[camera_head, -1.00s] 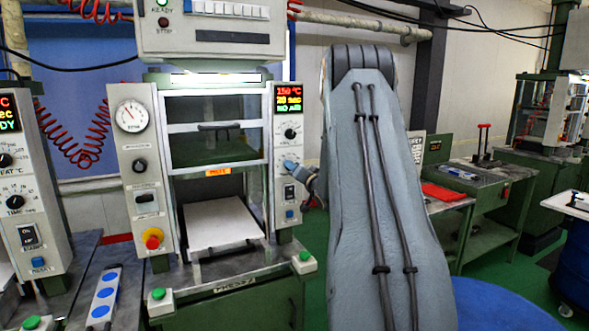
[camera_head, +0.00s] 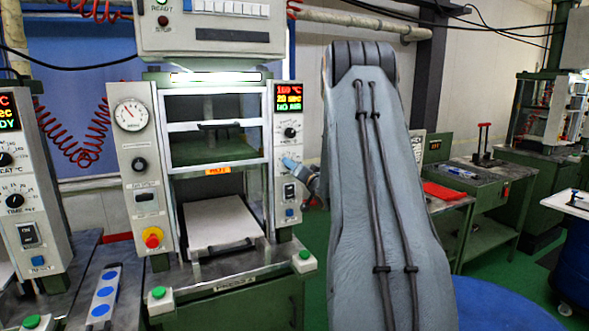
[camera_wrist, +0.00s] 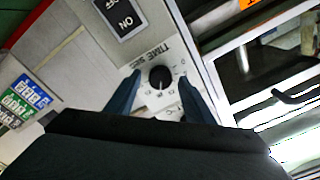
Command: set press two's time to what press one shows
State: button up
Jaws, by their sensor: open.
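The middle press (camera_head: 145,185) has a plate reading PRESS; its number is not clear. Its display (camera_head: 289,97) shows a red temperature line, a yellow line that looks like 20 sec and a green NO AIR line. The left press (camera_head: 40,215) is cut off by the picture edge; its display (camera_head: 8,112) shows only the ends of its lines, so its time is not readable. My gripper (camera_head: 291,165) is at the right panel of the middle press.
Above the time knob is the heat knob (camera_head: 290,133); below is an ON/OFF switch (camera_head: 289,191), also seen in the wrist view (camera_wrist: 122,14), and a blue button (camera_head: 290,212). Green buttons (camera_head: 303,256) sit at the table front. My arm hides the area to the right.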

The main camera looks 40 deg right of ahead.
jog(key=b+v, duration=0.2)
jog(key=v, duration=0.5)
jog(key=shift+s, duration=0.2)
